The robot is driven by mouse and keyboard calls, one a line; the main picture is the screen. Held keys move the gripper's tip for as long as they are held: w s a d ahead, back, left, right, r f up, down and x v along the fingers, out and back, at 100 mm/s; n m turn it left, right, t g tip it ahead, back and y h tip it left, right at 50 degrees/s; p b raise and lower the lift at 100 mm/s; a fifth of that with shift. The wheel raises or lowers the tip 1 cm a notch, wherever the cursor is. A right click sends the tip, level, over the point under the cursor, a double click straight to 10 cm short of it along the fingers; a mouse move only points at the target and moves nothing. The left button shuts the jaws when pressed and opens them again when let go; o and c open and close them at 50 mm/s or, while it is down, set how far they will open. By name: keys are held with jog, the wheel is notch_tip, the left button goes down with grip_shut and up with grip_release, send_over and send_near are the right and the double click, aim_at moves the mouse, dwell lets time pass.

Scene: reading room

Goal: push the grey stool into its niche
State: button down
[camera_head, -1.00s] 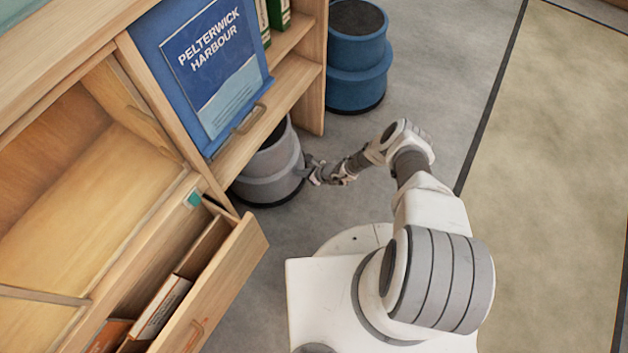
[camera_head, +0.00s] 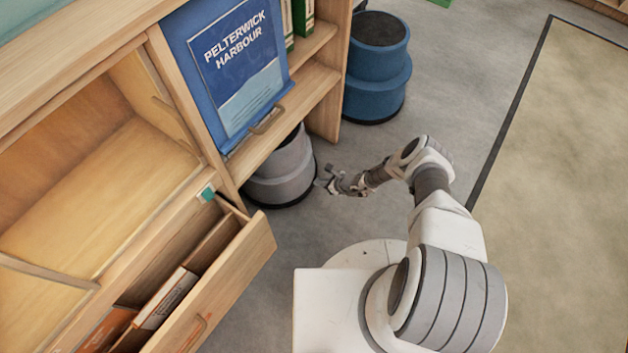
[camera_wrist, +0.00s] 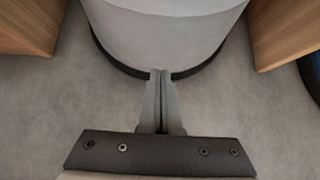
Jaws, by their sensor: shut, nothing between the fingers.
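The grey stool (camera_head: 283,172) is a round, stepped stool with a dark base rim. It stands upright on the floor, partly inside the niche under the shelf with the blue display board, which hides its top in the head view. In the wrist view the stool (camera_wrist: 170,30) sits between two wooden side panels. My gripper (camera_head: 322,180) is low on the stool's room-facing side. Its fingers are shut and empty. In the wrist view the fingertips (camera_wrist: 161,74) meet the stool's lower edge; I cannot tell whether they touch it.
A blue stool (camera_head: 376,90) stands right of the shelf end. An open drawer (camera_head: 225,280) with folders juts out left of the niche. Wooden panels (camera_wrist: 28,25) and (camera_wrist: 290,35) flank the grey stool. Open grey floor (camera_head: 455,90) lies to the right, beside a beige rug (camera_head: 570,130).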

jog(key=p+v, duration=0.6)
jog(key=v, duration=0.4)
jog(key=shift+s+d, duration=0.1)
jog(key=shift+s, duration=0.15)
